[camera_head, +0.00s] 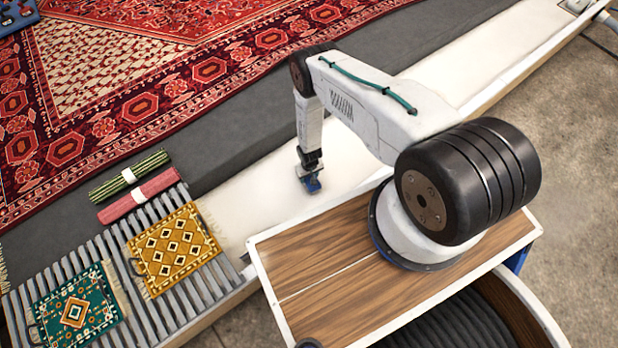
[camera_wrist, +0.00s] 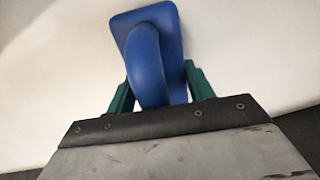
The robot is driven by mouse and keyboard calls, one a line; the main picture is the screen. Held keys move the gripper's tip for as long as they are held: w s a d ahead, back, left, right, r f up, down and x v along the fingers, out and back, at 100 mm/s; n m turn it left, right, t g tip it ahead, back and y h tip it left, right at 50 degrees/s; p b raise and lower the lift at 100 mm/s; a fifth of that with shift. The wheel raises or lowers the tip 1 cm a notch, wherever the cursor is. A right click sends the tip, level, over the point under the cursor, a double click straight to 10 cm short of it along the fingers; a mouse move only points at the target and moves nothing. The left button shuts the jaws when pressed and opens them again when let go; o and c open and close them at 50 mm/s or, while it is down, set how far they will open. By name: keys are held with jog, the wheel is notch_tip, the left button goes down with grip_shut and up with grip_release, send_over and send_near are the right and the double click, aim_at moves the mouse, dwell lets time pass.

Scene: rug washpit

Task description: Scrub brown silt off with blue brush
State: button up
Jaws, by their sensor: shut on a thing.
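A blue brush (camera_wrist: 150,60) with an arched handle is in the wrist view. My gripper (camera_wrist: 156,85), with green fingers, is shut on its handle. In the head view the blue brush (camera_head: 312,184) is under my gripper (camera_head: 311,168), low over or on the white trough floor (camera_head: 350,155). I cannot tell whether its underside touches the floor. The bristles are hidden. A faint brownish tint, possibly silt, shows on the white floor (camera_head: 240,208) to the left of the brush. The floor around the brush in the wrist view looks off-white.
A large red patterned rug (camera_head: 100,75) lies on a dark grey surface (camera_head: 235,130) at the upper left. A slatted rack (camera_head: 110,245) at the lower left bears a yellow mat (camera_head: 172,247) and a green mat (camera_head: 75,310). Green (camera_head: 128,176) and pink rolls (camera_head: 140,196) lie beside it.

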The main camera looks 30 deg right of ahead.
jog(key=shift+r, duration=2.3)
jog(key=shift+r, duration=1.5)
